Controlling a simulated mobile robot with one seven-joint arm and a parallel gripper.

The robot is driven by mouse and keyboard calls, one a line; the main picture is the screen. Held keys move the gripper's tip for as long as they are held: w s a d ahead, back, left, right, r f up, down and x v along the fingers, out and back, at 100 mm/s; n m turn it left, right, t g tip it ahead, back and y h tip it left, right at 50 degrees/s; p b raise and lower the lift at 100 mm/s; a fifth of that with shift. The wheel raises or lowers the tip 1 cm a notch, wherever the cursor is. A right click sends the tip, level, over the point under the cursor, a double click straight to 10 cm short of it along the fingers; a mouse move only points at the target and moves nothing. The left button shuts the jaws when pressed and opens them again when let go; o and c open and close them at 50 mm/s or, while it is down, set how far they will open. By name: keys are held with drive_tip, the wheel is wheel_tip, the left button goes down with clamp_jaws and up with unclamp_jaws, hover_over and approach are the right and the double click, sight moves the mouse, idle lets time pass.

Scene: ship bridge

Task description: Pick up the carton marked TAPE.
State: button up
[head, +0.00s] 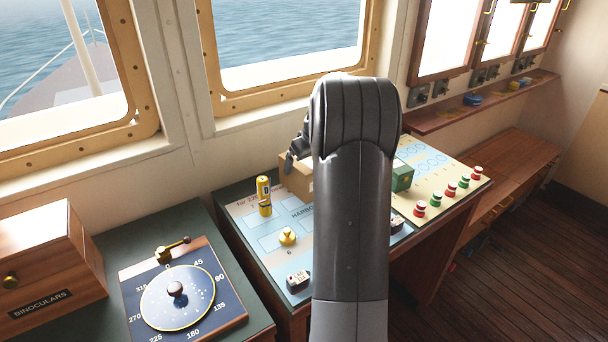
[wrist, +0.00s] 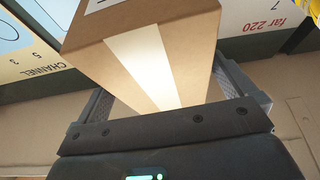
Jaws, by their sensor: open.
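A brown carton (wrist: 185,45) with a pale strip down it fills the upper middle of the wrist view. The edge of a white label shows at its top, but I cannot read its marking. In the head view part of the carton (head: 298,182) shows on the chart panel, beside my dark arm, which hides the rest. My gripper (wrist: 162,82) is open, with one finger on each side of the carton's near end. I cannot tell whether the fingers touch it. In the head view only a small part of my gripper (head: 294,153) shows.
On the panel (head: 262,238) stand a yellow cylinder (head: 264,196), a yellow knob (head: 287,236), a small dark-and-white block (head: 298,281) and a green box (head: 402,177). Red and green buttons line its right side. A binoculars box (head: 45,258) and a compass dial (head: 178,297) are left.

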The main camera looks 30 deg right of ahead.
drive_tip(key=shift+f, duration=0.25)
drive_tip(key=shift+c, duration=0.6)
drive_tip(key=c, duration=0.9)
